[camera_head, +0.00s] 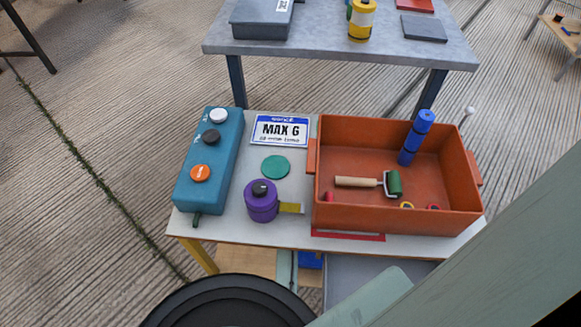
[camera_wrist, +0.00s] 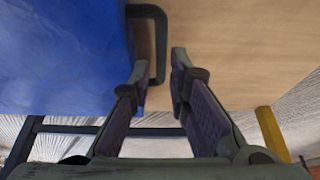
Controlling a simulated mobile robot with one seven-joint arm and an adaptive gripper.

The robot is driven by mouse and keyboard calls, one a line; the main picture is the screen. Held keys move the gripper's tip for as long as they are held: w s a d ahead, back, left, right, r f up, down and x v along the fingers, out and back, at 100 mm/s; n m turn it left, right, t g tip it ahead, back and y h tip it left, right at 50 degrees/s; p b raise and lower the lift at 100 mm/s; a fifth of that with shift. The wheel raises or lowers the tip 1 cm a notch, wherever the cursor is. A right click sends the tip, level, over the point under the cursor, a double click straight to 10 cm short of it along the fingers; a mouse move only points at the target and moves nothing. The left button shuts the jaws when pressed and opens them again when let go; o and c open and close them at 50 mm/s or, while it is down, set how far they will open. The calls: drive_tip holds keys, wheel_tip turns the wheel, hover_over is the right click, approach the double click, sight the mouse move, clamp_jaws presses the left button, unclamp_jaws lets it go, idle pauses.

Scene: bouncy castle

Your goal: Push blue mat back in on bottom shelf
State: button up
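The blue mat (camera_wrist: 60,55) fills the upper left of the wrist view, a thick blue block on a pale wooden shelf (camera_wrist: 225,50). A dark loop handle (camera_wrist: 160,45) sticks out from its side. My gripper (camera_wrist: 158,75) is open, and the handle's outer bar lies between its two fingertips. Gaps show beside the bar, though contact with the left finger is unclear. In the head view only a small blue patch (camera_head: 310,260), probably the mat, shows under the near table's front edge.
A yellow leg (camera_wrist: 271,135) stands right of my gripper in the wrist view.

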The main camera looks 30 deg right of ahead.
drive_tip(key=x, duration=0.5)
drive_tip(key=shift+w+b, duration=0.1)
drive_tip(key=shift+b, duration=0.25)
drive_tip(key=shift+c, duration=0.3)
clamp_jaws()
